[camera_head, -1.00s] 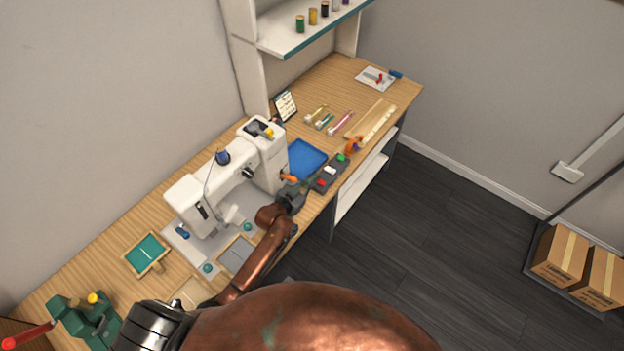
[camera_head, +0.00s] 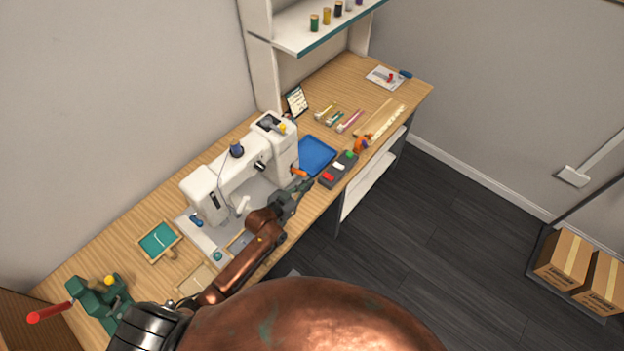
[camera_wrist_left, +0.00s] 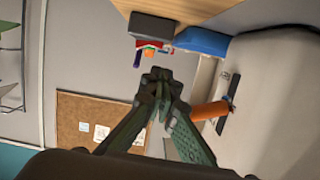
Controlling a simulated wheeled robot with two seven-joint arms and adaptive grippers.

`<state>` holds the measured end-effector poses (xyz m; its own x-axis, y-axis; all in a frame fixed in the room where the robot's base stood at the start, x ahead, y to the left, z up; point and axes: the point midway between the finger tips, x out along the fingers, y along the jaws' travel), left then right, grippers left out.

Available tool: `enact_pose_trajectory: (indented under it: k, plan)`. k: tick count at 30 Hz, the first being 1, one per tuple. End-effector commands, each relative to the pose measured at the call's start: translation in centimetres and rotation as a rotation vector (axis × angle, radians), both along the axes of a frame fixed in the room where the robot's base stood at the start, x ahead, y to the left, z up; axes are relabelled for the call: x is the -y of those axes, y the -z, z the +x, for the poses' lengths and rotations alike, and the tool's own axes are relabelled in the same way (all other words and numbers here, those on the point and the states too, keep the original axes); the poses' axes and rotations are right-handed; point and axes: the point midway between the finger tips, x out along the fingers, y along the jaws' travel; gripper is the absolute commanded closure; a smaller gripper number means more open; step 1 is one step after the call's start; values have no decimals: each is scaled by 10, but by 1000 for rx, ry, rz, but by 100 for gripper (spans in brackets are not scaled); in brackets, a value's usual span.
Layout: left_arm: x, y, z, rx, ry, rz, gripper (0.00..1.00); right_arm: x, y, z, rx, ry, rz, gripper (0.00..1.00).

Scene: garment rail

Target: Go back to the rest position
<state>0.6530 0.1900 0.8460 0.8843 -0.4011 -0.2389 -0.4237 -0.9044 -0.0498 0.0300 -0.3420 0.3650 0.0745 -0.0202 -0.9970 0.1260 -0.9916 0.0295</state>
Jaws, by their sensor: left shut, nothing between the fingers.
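My left arm reaches in from the lower left over the front of the workbench. My left gripper (camera_head: 301,189) is near the front edge of the bench, between the white sewing machine (camera_head: 228,178) and the dark button box (camera_head: 338,170). In the left wrist view the fingers (camera_wrist_left: 160,80) meet at their tips, with nothing between them. The orange part (camera_wrist_left: 210,111) of the machine shows right of the fingers in that view. My right gripper is in neither view.
A blue tray (camera_head: 317,154) lies behind the button box. A green clamp-like tool with a red handle (camera_head: 100,297) stands at the left end. Thread spools stand on the shelf (camera_head: 305,33). Cartons (camera_head: 565,260) sit at the right. The floor (camera_head: 440,225) before the bench is clear.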

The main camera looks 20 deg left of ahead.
Motion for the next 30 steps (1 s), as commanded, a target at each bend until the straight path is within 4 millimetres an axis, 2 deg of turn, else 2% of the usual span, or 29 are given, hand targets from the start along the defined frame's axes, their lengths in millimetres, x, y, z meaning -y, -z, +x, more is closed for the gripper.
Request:
enact_pose_trajectory:
  k: [7, 23, 26, 30]
  plan:
    - [-11, -4, -11, 0, -4, -1, 100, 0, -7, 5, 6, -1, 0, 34]
    - [-12, -4, -12, 0, -6, 0, 100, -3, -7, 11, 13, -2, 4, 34]
    - [-5, -4, -17, 13, 6, 26, 100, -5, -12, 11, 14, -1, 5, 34]
    - [24, -1, -42, 74, 69, 145, 100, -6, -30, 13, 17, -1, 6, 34]
